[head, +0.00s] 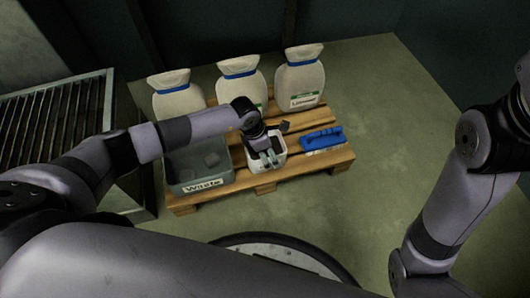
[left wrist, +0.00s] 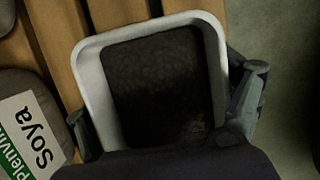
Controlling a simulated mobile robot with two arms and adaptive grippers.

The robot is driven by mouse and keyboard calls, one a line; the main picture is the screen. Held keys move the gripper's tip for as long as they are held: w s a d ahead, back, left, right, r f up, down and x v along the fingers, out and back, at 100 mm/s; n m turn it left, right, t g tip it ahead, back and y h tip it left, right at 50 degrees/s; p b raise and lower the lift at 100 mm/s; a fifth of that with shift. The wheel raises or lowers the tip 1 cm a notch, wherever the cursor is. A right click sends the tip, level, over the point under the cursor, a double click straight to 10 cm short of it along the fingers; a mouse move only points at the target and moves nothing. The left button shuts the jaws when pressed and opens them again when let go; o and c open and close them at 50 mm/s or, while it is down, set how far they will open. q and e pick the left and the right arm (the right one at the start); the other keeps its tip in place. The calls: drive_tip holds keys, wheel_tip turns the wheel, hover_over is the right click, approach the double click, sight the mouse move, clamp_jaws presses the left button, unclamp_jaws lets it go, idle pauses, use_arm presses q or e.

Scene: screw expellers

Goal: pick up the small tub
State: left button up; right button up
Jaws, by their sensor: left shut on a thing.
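The small tub (head: 281,148) is white with rounded corners and stands at the front middle of the wooden pallet. In the left wrist view the tub (left wrist: 92,78) holds dark, grainy stuff and fills the middle of the picture. My left gripper (head: 267,158) reaches down over the tub. In the left wrist view the fingers of the left gripper (left wrist: 165,115) lie along two opposite sides of the tub, shut on it. Part of the near rim is hidden by the gripper. My right arm shows at the right of the head view, but its gripper is out of view.
A grey bin labelled Waste (head: 205,183) stands just left of the tub. A blue-handled brush (head: 322,138) lies to the right on the pallet (head: 265,187). Several pale sacks (head: 300,77) stand behind. A slatted metal grate (head: 50,115) is at the left. The floor at right is clear.

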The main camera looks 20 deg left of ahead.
use_arm(q)
drive_tip(key=shift+a+f, duration=0.1)
drive_tip(key=c, duration=0.4)
drive_tip(key=shift+o, duration=0.2)
